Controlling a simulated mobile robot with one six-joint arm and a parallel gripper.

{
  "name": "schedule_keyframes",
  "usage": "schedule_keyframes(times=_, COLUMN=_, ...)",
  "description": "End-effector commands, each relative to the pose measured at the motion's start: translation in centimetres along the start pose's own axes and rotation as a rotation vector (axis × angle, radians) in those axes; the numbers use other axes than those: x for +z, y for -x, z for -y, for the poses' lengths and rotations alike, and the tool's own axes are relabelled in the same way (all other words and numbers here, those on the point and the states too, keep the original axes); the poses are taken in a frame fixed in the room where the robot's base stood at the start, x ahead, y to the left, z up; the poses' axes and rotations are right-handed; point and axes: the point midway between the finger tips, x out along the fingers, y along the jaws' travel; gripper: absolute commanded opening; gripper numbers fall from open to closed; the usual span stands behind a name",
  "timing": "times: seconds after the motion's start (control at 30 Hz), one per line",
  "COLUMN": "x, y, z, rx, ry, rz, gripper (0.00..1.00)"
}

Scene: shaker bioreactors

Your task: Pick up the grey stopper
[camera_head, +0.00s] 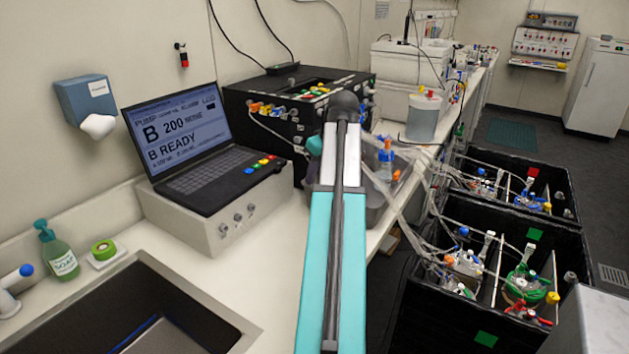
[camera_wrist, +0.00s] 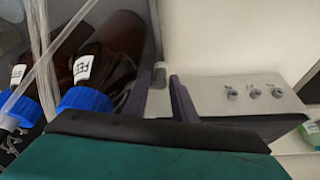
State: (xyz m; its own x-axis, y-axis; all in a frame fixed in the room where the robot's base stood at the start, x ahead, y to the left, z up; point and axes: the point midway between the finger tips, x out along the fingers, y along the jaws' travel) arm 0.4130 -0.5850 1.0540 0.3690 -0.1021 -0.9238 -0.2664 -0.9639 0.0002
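A small grey stopper (camera_wrist: 160,73) shows in the wrist view, upright in the gap between the tips of my gripper's dark fingers (camera_wrist: 160,88). The fingers are apart, one on each side of it in the picture. I cannot tell whether they touch it or whether it stands a little beyond them. The lower part of the gap is hidden by my gripper's dark and teal body. In the head view my teal arm covers the middle of the bench, and I cannot make out the stopper or the fingers there.
Brown bottles with blue caps (camera_wrist: 85,99) stand close on the left in the wrist view, with clear tubing. A pale box with knobs (camera_wrist: 248,93) is to the right. In the head view a laptop (camera_head: 205,170) stands left of my arm and black crates (camera_head: 480,215) stand right.

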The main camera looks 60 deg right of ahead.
Motion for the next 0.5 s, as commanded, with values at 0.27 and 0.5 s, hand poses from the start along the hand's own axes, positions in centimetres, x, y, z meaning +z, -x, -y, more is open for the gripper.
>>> schedule_keyframes(times=0.27, x=0.02, y=0.02, z=-0.03, rx=0.000, ry=-0.001, rz=0.000, gripper=0.00)
schedule_keyframes(times=0.5, x=0.03, y=0.05, z=-0.04, rx=0.000, ry=-0.001, rz=0.000, gripper=0.00)
